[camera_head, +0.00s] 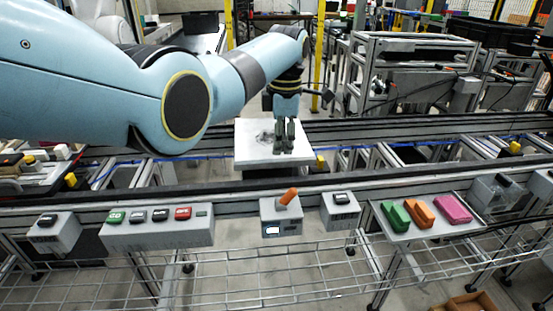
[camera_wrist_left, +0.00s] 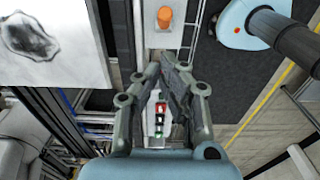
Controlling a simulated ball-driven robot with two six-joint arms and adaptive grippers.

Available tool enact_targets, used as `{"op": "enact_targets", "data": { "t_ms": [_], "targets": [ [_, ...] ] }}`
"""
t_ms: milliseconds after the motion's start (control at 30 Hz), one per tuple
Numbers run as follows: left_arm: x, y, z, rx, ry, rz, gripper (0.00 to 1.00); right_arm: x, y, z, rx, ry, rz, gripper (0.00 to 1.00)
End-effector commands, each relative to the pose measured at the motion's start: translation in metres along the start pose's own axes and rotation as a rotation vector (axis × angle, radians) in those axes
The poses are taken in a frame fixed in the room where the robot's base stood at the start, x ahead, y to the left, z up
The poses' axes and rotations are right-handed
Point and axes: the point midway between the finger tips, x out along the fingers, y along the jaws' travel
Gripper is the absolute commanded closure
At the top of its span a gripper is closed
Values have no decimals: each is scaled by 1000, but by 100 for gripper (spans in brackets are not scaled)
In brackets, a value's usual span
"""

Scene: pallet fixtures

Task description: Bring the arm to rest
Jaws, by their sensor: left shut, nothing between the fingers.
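My left arm (camera_head: 150,90) comes in from the left in the head view, light blue with dark joints. Its gripper (camera_head: 284,140) points down over a white pallet plate (camera_head: 250,152) on the conveyor. The fingers are shut with nothing between them. In the left wrist view the gripper (camera_wrist_left: 163,72) has its fingertips together in the middle. The pallet plate (camera_wrist_left: 80,60) with a dark grey patch shows at the upper left there. My right gripper is not in view.
A button box (camera_head: 160,228), a box with an orange lever (camera_head: 288,197) and a tray (camera_head: 425,232) with green, orange and pink pieces line the front rail. A wire shelf (camera_head: 230,270) hangs below. Metal frames (camera_head: 410,75) stand behind the conveyor.

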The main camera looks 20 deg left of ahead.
Motion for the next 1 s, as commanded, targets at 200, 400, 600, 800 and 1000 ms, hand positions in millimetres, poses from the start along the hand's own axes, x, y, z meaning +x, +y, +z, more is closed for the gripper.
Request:
{"op": "enact_targets", "data": {
  "t_ms": [200, 400, 600, 800, 1000],
  "targets": [
    [-6, 0, 2, 0, 1, 0, 100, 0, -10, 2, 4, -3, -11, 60],
    [-6, 0, 2, -1, 1, 0, 100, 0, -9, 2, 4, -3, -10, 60],
    [-4, -1, 1, 0, 2, -3, 100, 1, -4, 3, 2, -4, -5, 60],
    [66, -33, -19, -1, 52, -79, 100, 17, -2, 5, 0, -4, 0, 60],
    [202, -113, -74, -5, 158, -238, 100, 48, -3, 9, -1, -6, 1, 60]
  ]
}}
